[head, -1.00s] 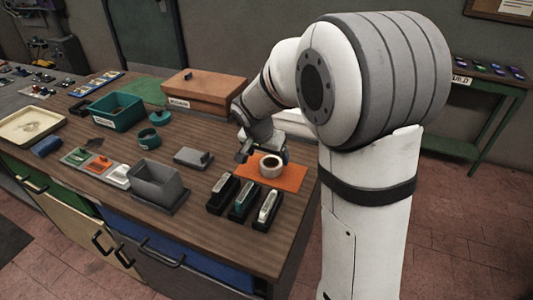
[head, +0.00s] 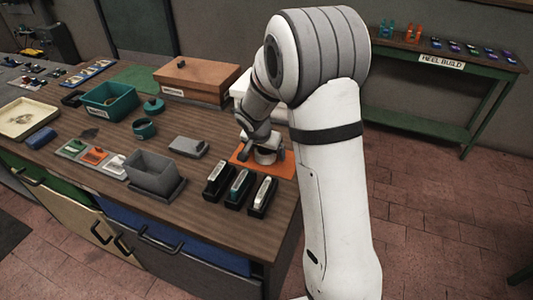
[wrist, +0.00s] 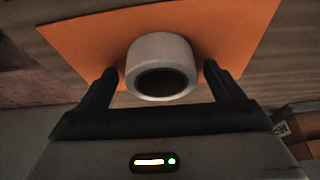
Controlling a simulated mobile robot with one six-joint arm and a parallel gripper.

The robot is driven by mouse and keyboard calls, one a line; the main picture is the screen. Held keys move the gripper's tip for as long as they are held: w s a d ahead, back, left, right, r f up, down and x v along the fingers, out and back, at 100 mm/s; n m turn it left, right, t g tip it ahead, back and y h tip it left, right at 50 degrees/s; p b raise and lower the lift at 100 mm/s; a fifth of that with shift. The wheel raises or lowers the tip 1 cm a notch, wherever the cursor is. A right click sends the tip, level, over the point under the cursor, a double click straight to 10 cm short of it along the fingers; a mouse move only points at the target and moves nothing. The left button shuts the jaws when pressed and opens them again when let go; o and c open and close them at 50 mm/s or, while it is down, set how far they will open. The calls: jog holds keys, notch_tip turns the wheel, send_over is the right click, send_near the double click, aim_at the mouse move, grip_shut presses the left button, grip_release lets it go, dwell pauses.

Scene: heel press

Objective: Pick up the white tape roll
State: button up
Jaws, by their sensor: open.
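The white tape roll (wrist: 160,52) lies on an orange mat (wrist: 75,40), seen in the wrist view with its dark hollow centre facing the camera. My gripper (wrist: 158,78) is open, with one finger to the left of the roll and one to the right. Gaps show between both fingers and the roll in that view. In the head view, my gripper (head: 262,150) is low over the orange mat (head: 282,167), and the white roll (head: 265,156) shows partly between the fingers.
Three black holders (head: 239,188) with upright pieces stand in front of the mat. A grey bin (head: 153,172) and a grey lidded block (head: 188,146) are to the left. A brown box (head: 198,80) and a teal bin (head: 110,100) stand farther back.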

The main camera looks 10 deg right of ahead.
jog(key=shift+c, duration=0.4)
jog(key=c, duration=1)
